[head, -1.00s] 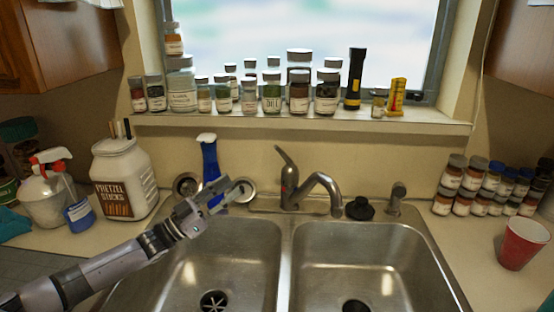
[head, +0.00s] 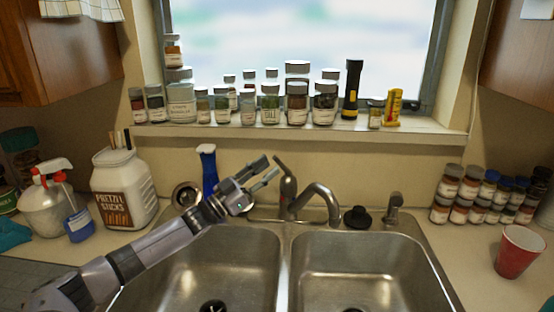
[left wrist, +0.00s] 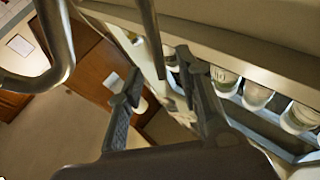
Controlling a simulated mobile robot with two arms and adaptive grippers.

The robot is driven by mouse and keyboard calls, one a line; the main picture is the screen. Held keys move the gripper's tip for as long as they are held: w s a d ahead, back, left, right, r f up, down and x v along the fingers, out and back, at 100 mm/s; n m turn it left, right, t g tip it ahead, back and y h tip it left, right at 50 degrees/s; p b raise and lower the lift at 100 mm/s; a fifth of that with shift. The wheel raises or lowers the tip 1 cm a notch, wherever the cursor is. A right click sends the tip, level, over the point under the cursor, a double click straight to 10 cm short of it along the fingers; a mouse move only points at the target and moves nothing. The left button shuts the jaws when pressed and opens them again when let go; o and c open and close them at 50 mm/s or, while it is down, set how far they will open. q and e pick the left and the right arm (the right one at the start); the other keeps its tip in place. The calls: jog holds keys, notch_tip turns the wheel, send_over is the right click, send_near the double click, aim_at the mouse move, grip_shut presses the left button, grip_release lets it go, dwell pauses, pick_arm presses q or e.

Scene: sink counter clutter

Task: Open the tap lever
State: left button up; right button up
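The metal tap (head: 288,192) stands behind the divider of the double sink, its curved spout (head: 322,192) pointing right. Its lever (head: 280,163) rises from the top of the body, tilted up and to the left. My left gripper (head: 273,165) is open and empty, its fingertips just left of the lever; contact cannot be told. In the left wrist view the two fingers (left wrist: 158,65) are apart, with a thin metal bar, apparently the lever (left wrist: 151,35), ahead of the gap and the spout (left wrist: 58,50) at the upper left. My right gripper is not in view.
A pretzel jar (head: 125,190) is at the left. A black stopper (head: 357,217) and side sprayer (head: 393,208) are right of the tap. Jars line the windowsill (head: 300,132). Both sink basins look empty.

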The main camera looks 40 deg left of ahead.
aim_at(277, 161)
pick_arm(q)
jog(key=shift+p+x, duration=0.35)
jog(key=shift+x, duration=1.8)
jog(key=shift+c, duration=0.3)
grip_shut()
